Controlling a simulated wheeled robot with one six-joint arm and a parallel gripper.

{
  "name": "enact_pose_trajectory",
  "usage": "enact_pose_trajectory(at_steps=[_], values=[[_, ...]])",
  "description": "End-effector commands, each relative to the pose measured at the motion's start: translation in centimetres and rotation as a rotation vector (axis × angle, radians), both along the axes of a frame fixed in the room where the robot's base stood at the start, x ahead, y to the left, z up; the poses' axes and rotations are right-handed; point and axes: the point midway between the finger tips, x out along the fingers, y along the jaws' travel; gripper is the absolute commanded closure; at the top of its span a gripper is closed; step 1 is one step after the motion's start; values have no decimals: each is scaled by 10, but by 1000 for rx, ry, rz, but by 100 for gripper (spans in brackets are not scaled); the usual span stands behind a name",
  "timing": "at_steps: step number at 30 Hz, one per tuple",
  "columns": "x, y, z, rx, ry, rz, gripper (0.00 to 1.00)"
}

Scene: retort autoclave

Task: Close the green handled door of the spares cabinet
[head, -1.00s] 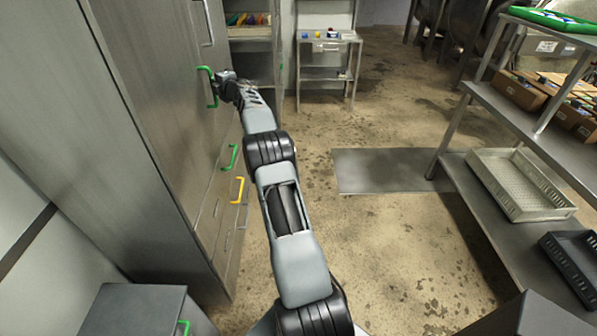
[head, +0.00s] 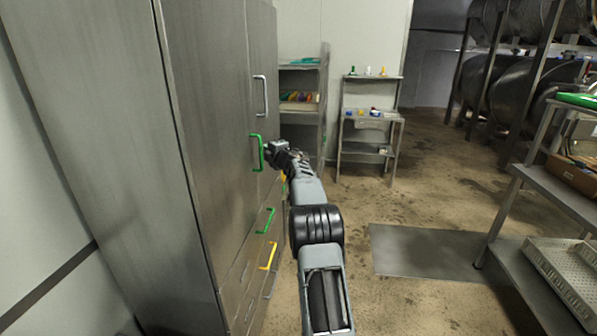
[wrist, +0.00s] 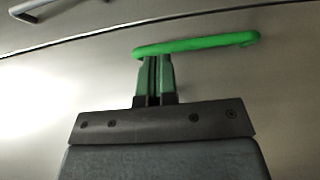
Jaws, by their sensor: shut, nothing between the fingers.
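The spares cabinet is the tall grey metal cabinet (head: 205,130) on the left in the head view. Its door with the green handle (head: 257,152) looks flush with the cabinet front. My gripper (head: 268,150) is beside this handle. In the wrist view the green handle (wrist: 195,46) runs across the top, and my gripper's fingers (wrist: 154,62) are together with their tips just below the bar, near its left end. Nothing is between them. I cannot tell whether the tips touch the handle or the door.
A grey handle (head: 261,95) is on the neighbouring door. Below are drawers with a green handle (head: 266,221) and a yellow handle (head: 268,256). A small metal stand (head: 372,117) and shelving (head: 318,85) stand behind. Open floor lies right of my arm, with a rack (head: 520,190) at far right.

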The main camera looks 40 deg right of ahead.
Motion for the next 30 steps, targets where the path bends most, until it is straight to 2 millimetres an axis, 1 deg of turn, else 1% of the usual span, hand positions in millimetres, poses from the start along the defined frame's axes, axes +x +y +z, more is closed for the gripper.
enact_pose_trajectory(at_steps=[1,9,12,15,20,26,28,29,30], values=[[-10,-5,-5,0,1,-7,100],[-62,-16,-5,1,5,-12,100],[-78,-19,-5,2,6,-12,100],[-89,-21,-5,1,6,-10,100],[-100,-22,-4,1,7,-9,100],[-103,-22,-4,8,7,-7,100],[-103,-27,-7,32,20,-38,100],[-104,-32,-8,52,26,-65,100],[-106,-40,-14,92,37,-112,100]])
